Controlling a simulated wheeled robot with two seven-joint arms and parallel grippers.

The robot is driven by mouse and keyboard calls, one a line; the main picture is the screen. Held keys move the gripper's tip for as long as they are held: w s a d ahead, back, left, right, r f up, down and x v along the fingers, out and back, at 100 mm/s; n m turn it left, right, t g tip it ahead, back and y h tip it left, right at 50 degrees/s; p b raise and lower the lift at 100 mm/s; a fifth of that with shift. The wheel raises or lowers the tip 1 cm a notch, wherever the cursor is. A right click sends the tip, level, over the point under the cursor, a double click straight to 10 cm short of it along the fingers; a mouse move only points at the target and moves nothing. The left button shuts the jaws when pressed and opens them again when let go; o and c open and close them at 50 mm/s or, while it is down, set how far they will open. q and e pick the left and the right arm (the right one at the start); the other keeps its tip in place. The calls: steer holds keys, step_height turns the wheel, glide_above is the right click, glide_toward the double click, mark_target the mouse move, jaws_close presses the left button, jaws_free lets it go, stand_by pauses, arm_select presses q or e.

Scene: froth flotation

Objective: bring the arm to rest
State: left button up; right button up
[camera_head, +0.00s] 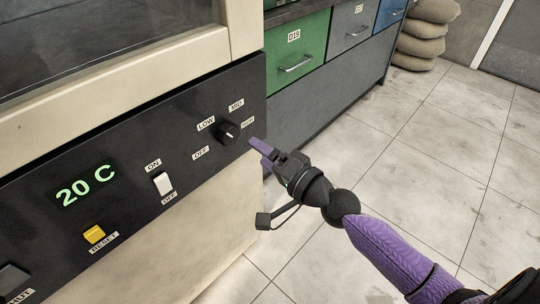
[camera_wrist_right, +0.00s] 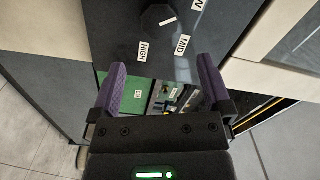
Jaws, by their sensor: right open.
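My right arm reaches in from the lower right in the head view. Its gripper (camera_head: 264,153) is beside the right end of a dark control panel (camera_head: 120,150), just below and right of a black rotary knob (camera_head: 229,132). In the right wrist view the two purple fingers (camera_wrist_right: 161,82) are spread apart with nothing between them. The knob also shows there (camera_wrist_right: 157,20), beyond the fingertips and apart from them. My left gripper does not show.
The panel also has a white ON/OFF switch (camera_head: 163,184), a yellow RESET button (camera_head: 94,234) and a green 20 C display (camera_head: 86,186). A green drawer (camera_head: 300,55) and a grey drawer (camera_head: 352,28) stand behind. Sacks (camera_head: 424,48) are stacked further back. The tiled floor at right is clear.

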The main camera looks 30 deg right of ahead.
steer(key=shift+v, duration=1.25)
